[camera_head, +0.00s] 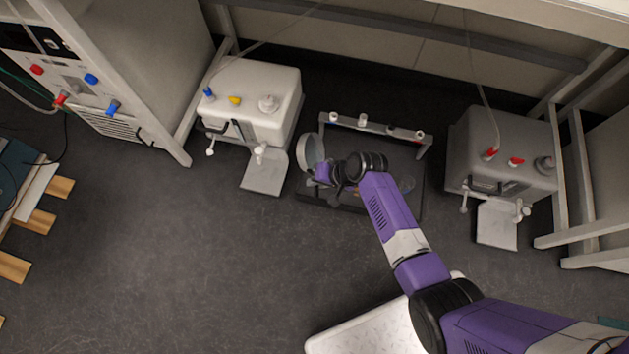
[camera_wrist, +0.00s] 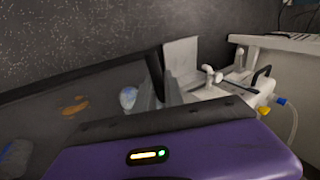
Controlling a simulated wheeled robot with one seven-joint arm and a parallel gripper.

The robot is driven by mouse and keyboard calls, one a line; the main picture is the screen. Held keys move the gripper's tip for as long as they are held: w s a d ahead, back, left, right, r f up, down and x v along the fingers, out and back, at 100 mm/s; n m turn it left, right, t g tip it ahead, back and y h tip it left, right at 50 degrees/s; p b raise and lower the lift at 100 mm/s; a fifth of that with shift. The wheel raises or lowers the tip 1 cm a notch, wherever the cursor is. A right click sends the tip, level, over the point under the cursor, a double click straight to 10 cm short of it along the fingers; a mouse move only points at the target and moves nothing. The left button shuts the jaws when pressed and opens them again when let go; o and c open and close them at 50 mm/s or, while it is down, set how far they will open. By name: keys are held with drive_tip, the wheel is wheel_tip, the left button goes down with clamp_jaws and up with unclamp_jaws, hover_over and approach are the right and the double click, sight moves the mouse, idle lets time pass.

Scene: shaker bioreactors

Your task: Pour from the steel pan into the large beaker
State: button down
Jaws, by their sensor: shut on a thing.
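My gripper (camera_head: 326,173) is shut on the steel pan (camera_head: 304,152), at the left end of the dark tray (camera_head: 318,198). The pan looks tilted onto its side, with its round rim near upright; what is inside it cannot be seen. In the wrist view a grey metal edge beside the dark finger may be part of the pan. A clear glass vessel (camera_wrist: 128,97) shows close by there, and another clear vessel (camera_wrist: 16,156) is at the lower left. A clear vessel (camera_head: 407,184) also shows right of my wrist in the head view. I cannot tell which is the large beaker.
A white machine (camera_head: 255,105) with a plate in front stands left of the tray, and a grey one (camera_head: 500,155) stands right. A low rack bar (camera_head: 375,126) spans the tray's back. An orange patch (camera_wrist: 75,105) lies on the tray. Open floor (camera_head: 200,260) is in front.

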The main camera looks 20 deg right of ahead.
drive_tip(key=shift+s+d, duration=0.1)
drive_tip(key=shift+d, duration=0.1)
drive_tip(key=shift+s+d+f+t+y+b, duration=0.15)
drive_tip(key=shift+d+f+t+y+b, duration=0.2)
drive_tip(key=shift+b, duration=0.35)
drive_tip(key=shift+s+d+t+y+b, duration=0.25)
drive_tip(key=shift+t+y+b, duration=0.35)
drive_tip(key=shift+b, duration=0.65)
drive_tip(key=shift+s+d+f+t+y+b, duration=0.35)
drive_tip(key=shift+y+b, duration=0.3)
drive_tip(key=shift+b, duration=0.8)
drive_tip(key=shift+s+d+f+t+y+b, duration=0.15)
drive_tip(key=shift+d+f+t+y+b, duration=0.35)
drive_tip(key=shift+b, duration=0.95)
drive_tip(key=shift+s+d+t+y+b, duration=0.15)
drive_tip(key=shift+y+b, duration=0.2)
drive_tip(key=shift+b, duration=0.55)
drive_tip(key=shift+s+a+t+y+b, duration=0.15)
drive_tip(key=shift+y+b, duration=0.2)
drive_tip(key=shift+b, duration=0.5)
drive_tip(key=shift+d+r, duration=0.1)
idle(1.0)
